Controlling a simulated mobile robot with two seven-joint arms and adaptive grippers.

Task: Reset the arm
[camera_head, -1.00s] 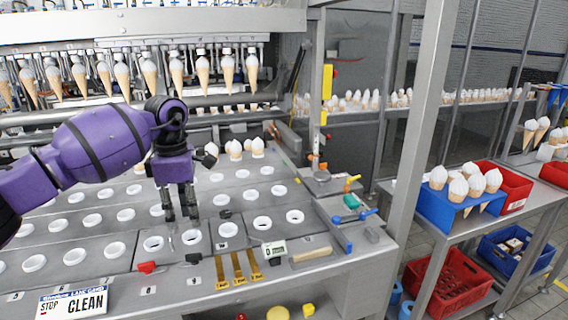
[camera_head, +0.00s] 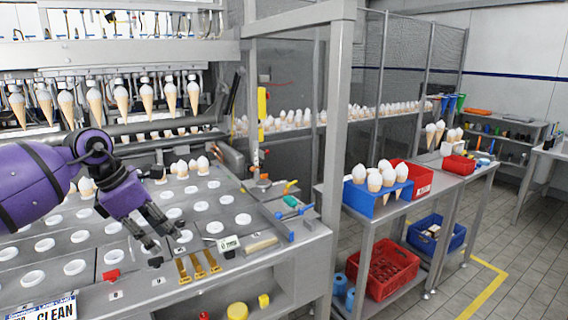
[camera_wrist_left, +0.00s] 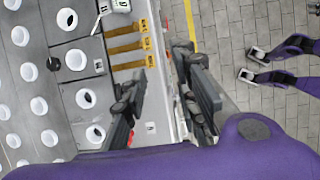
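My left gripper (camera_head: 164,242) hangs over the front right part of the perforated metal plate (camera_head: 105,240), its fingers pointing down and right. In the left wrist view its two dark fingers (camera_wrist_left: 166,98) stand apart with nothing between them, above the plate's front edge. My right gripper (camera_wrist_left: 252,66) shows only in the left wrist view, at the right over the paved floor. Its two fingers are apart and hold nothing that I can see.
Brass brackets (camera_head: 198,265), a small digital display (camera_head: 229,243) and a red knob (camera_head: 111,275) lie near the left gripper. A metal post (camera_head: 333,130) stands to the right. A blue holder with cones (camera_head: 372,197) sits on a side table. Floor (camera_head: 500,250) is clear beyond.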

